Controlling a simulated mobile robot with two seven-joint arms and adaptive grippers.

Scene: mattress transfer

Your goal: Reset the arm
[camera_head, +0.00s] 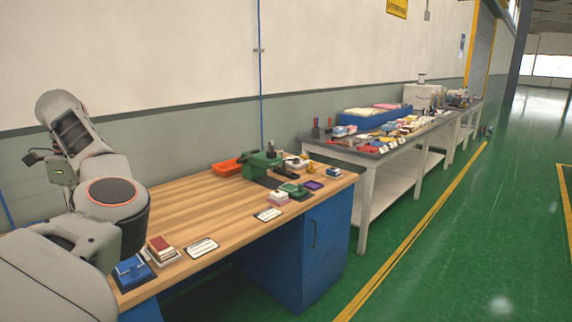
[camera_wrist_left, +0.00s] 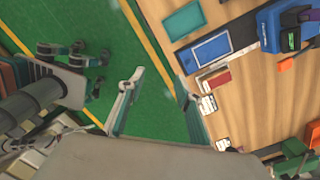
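My left arm (camera_head: 105,190) comes in from the left in the head view, bent upward beside the near end of the wooden workbench (camera_head: 185,215). Its gripper cannot be made out there. In the left wrist view my left gripper (camera_wrist_left: 157,95) has its two fingers spread apart, with only green floor between them. It holds nothing. The bench (camera_wrist_left: 245,85) shows to the right of the fingers in that view. My right arm and gripper are in neither view.
A blue box (camera_head: 131,272) and a red-topped stack (camera_head: 160,249) sit near the bench's front edge, close to my arm. A green machine (camera_head: 262,165) and an orange tray (camera_head: 227,167) stand farther along. A grey table (camera_head: 370,156) lies beyond. The bench middle is clear.

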